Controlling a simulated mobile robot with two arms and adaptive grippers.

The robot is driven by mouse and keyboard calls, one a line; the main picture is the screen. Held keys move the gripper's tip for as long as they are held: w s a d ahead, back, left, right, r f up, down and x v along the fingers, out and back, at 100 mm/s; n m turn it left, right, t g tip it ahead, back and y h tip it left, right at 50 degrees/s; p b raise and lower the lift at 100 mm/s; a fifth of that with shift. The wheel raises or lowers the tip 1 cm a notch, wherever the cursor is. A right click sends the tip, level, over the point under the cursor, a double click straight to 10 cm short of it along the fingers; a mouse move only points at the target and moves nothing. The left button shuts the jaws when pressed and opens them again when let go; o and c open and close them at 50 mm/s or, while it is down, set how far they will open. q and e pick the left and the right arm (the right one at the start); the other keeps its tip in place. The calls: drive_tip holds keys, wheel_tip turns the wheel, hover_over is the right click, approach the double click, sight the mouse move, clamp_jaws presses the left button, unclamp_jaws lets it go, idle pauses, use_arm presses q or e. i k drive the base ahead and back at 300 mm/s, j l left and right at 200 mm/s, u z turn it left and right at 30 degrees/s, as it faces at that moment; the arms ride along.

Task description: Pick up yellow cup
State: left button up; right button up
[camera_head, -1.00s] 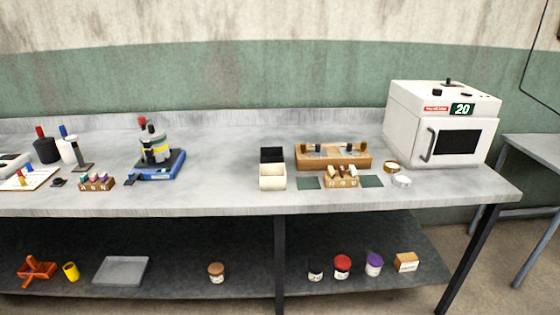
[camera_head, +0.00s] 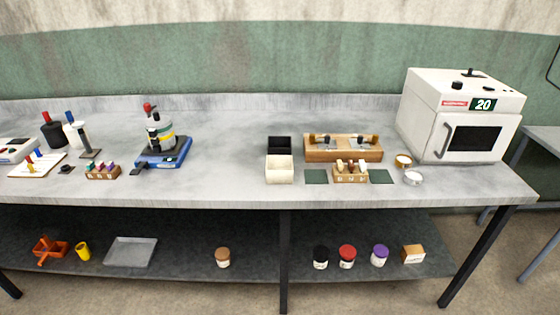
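The yellow cup (camera_head: 83,251) is a small yellow cylinder on the lower shelf of the bench, at the left. It stands just right of an orange holder (camera_head: 50,250) and left of a grey tray (camera_head: 131,252). It appears upright or slightly tilted, with nothing covering it. Neither of my grippers shows in the head view.
The grey tabletop (camera_head: 220,150) lies above the shelf. It bears a blue-based device (camera_head: 163,152), a wooden box (camera_head: 343,150) and a white oven (camera_head: 462,115). Several lidded jars, such as a red one (camera_head: 347,257), stand on the shelf. A dark leg (camera_head: 284,262) divides the front.

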sight(84, 252)
drive_tip(key=u, duration=1.55)
drive_tip(key=i+j+z, duration=0.1)
drive_tip(key=i+j, duration=0.3)
drive_tip(key=i, duration=0.25)
drive_tip(key=i+j+z, duration=0.1)
drive_tip(key=i+j, duration=0.4)
drive_tip(key=i, duration=0.15)
